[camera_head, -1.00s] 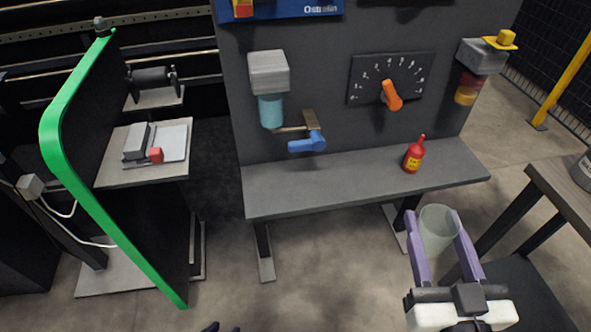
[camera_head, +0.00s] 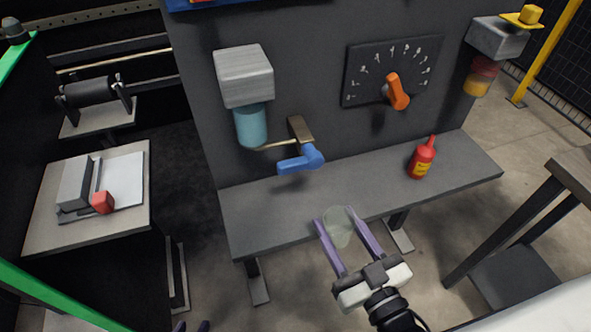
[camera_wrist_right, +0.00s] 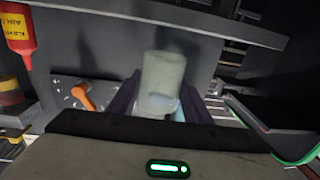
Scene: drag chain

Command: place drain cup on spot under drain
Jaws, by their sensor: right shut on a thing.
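The drain cup (camera_head: 338,226) is a translucent, pale greenish cup. My right gripper (camera_head: 347,225) is shut on it, with purple fingers on both sides, at the shelf's front edge. The cup also shows between the fingers in the right wrist view (camera_wrist_right: 163,85). The drain valve with a blue handle (camera_head: 302,160) sticks out from the dark panel, up and left of the cup. The grey shelf (camera_head: 262,215) lies under the valve; its surface there is bare, and I see no marked spot. Only the dark tips of my left gripper (camera_head: 191,326) show at the bottom edge, apart and empty.
A red bottle (camera_head: 421,160) stands on the shelf's right part. A teal-bowled filter (camera_head: 250,122) and an orange-knob dial (camera_head: 397,92) are on the panel. A side table (camera_head: 575,170) stands at right, a machine bench (camera_head: 45,225) at left.

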